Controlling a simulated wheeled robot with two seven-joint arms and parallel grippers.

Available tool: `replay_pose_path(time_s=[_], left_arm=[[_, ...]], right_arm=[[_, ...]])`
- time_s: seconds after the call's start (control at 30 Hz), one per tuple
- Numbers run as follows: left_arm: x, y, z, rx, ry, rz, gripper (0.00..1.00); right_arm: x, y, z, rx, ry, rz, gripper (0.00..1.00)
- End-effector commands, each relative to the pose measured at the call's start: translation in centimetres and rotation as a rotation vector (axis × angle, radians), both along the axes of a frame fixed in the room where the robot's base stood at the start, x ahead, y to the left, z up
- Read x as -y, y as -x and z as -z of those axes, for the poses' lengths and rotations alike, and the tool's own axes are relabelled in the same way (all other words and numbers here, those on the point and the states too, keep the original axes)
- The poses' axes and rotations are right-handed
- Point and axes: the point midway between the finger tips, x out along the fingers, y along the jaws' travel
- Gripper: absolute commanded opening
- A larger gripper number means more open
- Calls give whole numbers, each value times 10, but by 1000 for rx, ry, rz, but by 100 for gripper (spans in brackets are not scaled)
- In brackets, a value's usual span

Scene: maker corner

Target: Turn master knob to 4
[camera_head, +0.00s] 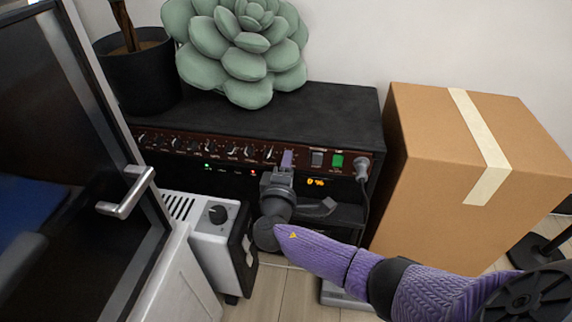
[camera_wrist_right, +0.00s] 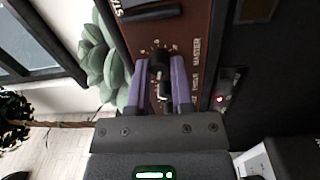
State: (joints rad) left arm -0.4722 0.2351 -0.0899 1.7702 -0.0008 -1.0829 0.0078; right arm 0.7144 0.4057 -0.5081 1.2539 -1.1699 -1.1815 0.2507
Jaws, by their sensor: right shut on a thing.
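The black amplifier (camera_head: 330,110) has a brown front panel with a row of small knobs. My right gripper (camera_head: 287,160) reaches the right part of this row and hides the knob there in the head view. In the right wrist view, the purple fingers of the right gripper (camera_wrist_right: 158,66) are shut on a black knob (camera_wrist_right: 158,54), one on each side. The word MASTER (camera_wrist_right: 197,50) is printed beside it, and small scale marks ring the knob. I cannot read the value it points to. My left gripper is not in view.
A green switch (camera_head: 337,160), a dark switch (camera_head: 317,159) and a plugged cable (camera_head: 363,168) are right of the gripper. A cardboard box (camera_head: 430,180) stands right; a succulent (camera_head: 240,50) and a dark pot (camera_head: 140,75) are on top.

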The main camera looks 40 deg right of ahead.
Motion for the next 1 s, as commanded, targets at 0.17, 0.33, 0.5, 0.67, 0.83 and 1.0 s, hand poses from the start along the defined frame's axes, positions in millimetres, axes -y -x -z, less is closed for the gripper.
replay_pose_path(time_s=[0.17, 0.33, 0.5, 0.67, 0.83, 1.0], left_arm=[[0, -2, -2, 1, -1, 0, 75], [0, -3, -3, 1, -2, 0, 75], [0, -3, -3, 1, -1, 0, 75], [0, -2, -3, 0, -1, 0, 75], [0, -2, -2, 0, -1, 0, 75], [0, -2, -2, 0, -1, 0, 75]], right_arm=[[0, 1, 3, 120, -110, 2, 0], [0, 1, 2, 241, -212, 2, 0], [0, 1, 2, 353, -308, 2, 0], [-1, 0, 3, 442, -384, 2, 0], [-1, 0, 2, 513, -444, 2, 0], [-1, 0, 2, 561, -485, 3, 0]])
